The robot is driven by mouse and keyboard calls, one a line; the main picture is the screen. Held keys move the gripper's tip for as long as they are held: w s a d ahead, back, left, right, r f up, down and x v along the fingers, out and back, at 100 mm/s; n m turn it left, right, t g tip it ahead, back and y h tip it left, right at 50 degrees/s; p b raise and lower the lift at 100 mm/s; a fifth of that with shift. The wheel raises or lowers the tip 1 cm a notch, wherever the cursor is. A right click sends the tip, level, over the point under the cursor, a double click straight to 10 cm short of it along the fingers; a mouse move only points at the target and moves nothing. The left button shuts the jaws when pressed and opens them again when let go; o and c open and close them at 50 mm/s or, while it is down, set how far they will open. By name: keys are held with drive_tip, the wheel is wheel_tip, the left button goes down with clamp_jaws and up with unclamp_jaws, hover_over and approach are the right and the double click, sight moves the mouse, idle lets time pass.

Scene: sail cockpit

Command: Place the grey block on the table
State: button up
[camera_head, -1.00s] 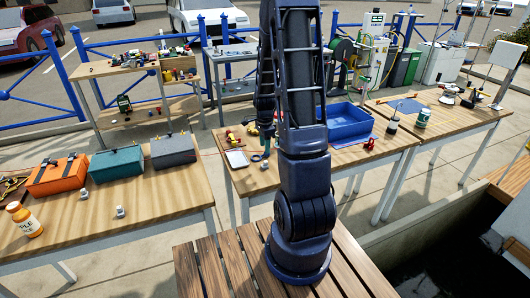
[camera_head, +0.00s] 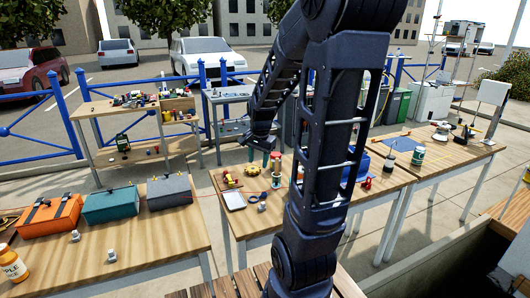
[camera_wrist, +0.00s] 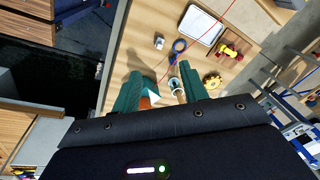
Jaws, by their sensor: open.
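A small grey block (camera_wrist: 159,42) lies on the wooden table (camera_wrist: 135,45) in the wrist view, beyond my fingertips and beside a blue ring-shaped item. Two small grey pieces, one (camera_head: 75,236) and another (camera_head: 111,256), stand on the left table in the head view. I cannot tell whether either is the task's block. My gripper (camera_head: 264,158) is above the far part of the middle table. In the wrist view its teal fingers (camera_wrist: 158,88) are apart. An orange-and-white item and a round pale item show between or below them; nothing is clearly held.
Orange (camera_head: 50,215) and teal (camera_head: 112,204) toolboxes stand on the left table. My arm hides part of the blue bin.

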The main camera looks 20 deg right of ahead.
drive_tip(key=s+a+r+n+t, duration=0.2)
drive_tip(key=s+a+r+n, duration=0.2)
drive_tip(key=s+r+n, duration=0.6)
drive_tip(key=shift+s+r+t, duration=0.3)
drive_tip(key=shift+s+r, duration=0.3)
drive_tip(key=shift+s, duration=2.35)
